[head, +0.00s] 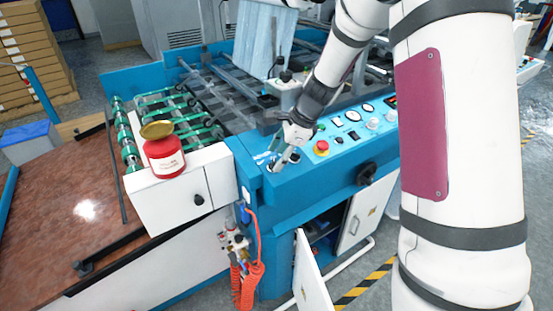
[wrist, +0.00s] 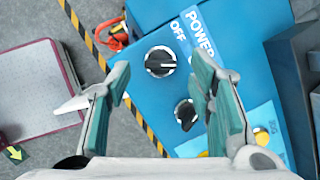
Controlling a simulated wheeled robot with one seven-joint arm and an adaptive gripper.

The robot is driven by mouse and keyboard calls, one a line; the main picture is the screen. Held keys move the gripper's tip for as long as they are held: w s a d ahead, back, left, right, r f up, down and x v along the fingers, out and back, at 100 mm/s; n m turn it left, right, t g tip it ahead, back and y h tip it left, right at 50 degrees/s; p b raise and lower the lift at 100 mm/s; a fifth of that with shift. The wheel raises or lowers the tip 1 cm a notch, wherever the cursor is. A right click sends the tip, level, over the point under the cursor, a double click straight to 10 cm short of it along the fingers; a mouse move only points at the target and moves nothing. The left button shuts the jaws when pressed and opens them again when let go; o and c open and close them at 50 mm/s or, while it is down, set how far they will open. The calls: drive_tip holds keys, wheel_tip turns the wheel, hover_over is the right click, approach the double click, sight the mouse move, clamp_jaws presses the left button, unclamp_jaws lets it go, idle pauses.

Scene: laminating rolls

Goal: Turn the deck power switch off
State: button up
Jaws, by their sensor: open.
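The power switch, a round black knob (wrist: 160,61) with a white mark across it, sits on the blue panel in the wrist view. The lettering POWER (wrist: 200,32) and OFF (wrist: 178,31) is printed beside it. The white mark lies roughly level in that view; which end is the pointer I cannot tell. My gripper (wrist: 158,66) is open, its fingers on either side of the knob in the picture, with nothing between them; contact does not show.
A second black knob (wrist: 186,114) is close by, partly beside the right finger. A red emergency button (head: 321,148) and several dials are further right on the console. A red jar (head: 164,157) stands on the white cabinet at left. A cabinet door (head: 312,275) hangs open below.

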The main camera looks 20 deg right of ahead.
drive_tip(key=shift+x, duration=0.95)
clamp_jaws()
drive_tip(key=shift+n, duration=0.4)
drive_tip(key=n+g, duration=0.1)
drive_tip(key=n, duration=0.1)
drive_tip(key=n+b, duration=0.1)
drive_tip(key=n, duration=0.2)
drive_tip(key=shift+w+n+g, duration=0.2)
drive_tip(key=shift+n+g, duration=0.1)
drive_tip(key=shift+g, duration=0.1)
drive_tip(key=n+g+b, duration=0.1)
drive_tip(key=n, duration=0.4)
drive_tip(key=shift+h, duration=0.4)
drive_tip(key=shift+n, duration=0.4)
